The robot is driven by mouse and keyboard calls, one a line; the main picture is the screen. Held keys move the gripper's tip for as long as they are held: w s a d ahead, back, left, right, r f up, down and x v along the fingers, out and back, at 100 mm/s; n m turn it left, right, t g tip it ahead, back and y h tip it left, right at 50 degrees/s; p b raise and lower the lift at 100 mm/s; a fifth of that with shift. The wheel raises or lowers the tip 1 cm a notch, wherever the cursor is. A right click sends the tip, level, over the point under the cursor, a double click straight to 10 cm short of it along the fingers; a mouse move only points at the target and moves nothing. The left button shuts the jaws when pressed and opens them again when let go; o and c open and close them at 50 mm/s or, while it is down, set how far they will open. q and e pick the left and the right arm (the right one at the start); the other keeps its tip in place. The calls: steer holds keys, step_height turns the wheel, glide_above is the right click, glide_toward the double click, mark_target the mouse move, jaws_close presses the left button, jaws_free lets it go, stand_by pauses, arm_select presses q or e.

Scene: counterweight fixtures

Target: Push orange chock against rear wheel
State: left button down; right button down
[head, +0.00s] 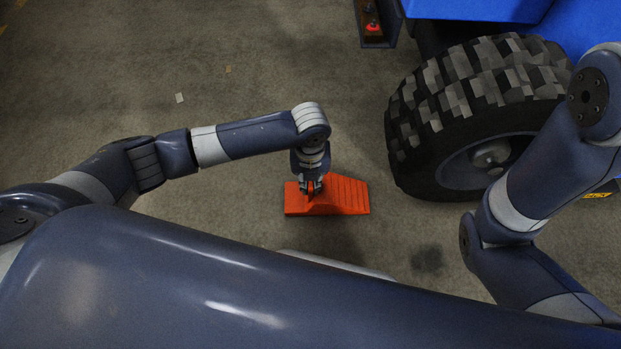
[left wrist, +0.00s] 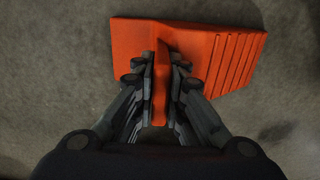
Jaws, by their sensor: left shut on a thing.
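The orange chock (head: 345,195) lies on the floor in the middle of the head view, its ribbed slope facing right toward the wheel. My left gripper (head: 311,188) comes down on it from above and is shut on its raised handle. In the left wrist view the chock (left wrist: 222,58) shows beyond the fingers, and the left gripper (left wrist: 169,85) has a finger on each side of the handle. The rear wheel (head: 440,120), black with chunky tread, stands right of the chock with a small strip of bare floor between them. My right gripper is out of view.
The blue vehicle body (head: 480,8) is above the wheel at the upper right. Bare concrete floor (head: 230,90) lies left and behind. A dark stain (head: 428,260) marks the floor below the wheel.

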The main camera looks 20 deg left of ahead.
arm_select(q)
steer(key=shift+d, duration=0.1)
steer(key=c, duration=1.6)
jaws_free()
steer(key=shift+o, duration=0.2)
steer(key=shift+f, duration=0.1)
